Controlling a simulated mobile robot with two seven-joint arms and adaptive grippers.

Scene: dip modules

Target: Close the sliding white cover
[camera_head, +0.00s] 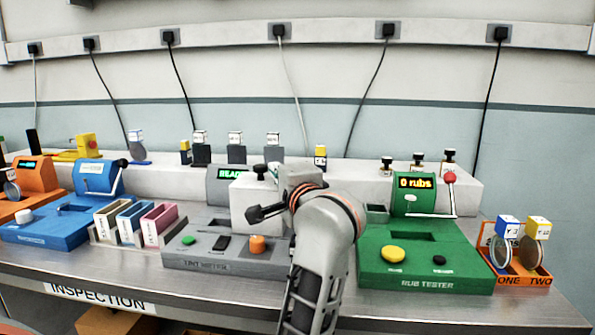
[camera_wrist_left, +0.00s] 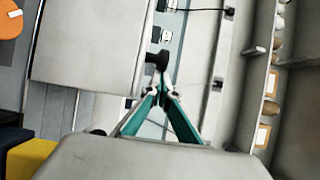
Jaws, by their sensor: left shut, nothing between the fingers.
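The sliding white cover (camera_head: 243,194) is a pale block on the grey tint meter (camera_head: 205,259), with a black knob (camera_head: 260,171) on top. My left arm hides its right part. In the left wrist view the cover (camera_wrist_left: 88,42) fills the upper left, and the knob (camera_wrist_left: 158,61) is at its right edge. My left gripper (camera_head: 254,213) is in front of the cover in the head view. Its teal fingers (camera_wrist_left: 163,80) are shut and empty, with the tips close to the knob in the wrist view; I cannot tell if they touch. My right gripper is out of view.
The green rub tester (camera_head: 425,268) stands right of my arm, with an orange holder (camera_head: 527,279) beyond it. Pale, blue and pink slotted blocks (camera_head: 160,226) and a blue machine (camera_head: 60,225) stand left. Bare metal table (camera_head: 205,285) shows along the front edge.

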